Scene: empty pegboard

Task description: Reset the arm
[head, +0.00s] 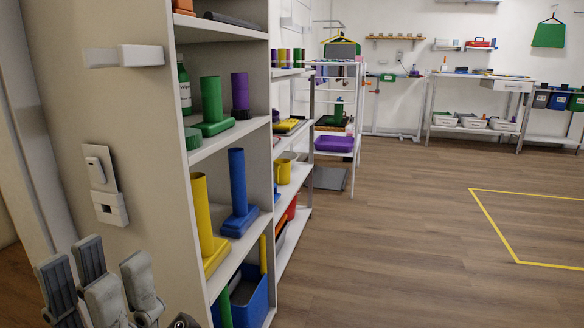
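My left gripper (98,272) shows at the lower left of the head view. Its grey fingers point up and stand apart, and I see nothing held between them. It is in front of the beige end wall of the near shelf unit, below a wall switch. The rest of the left arm is cut off by the lower edge. My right gripper is not in view.
The near shelf unit (268,203) holds green, purple, yellow and blue cylinders on bases, with a blue bin (250,296) low down. A white switch plate (106,188) and bracket (124,56) stick out. Wood floor (400,260) is clear to the right, with a yellow outline (491,229).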

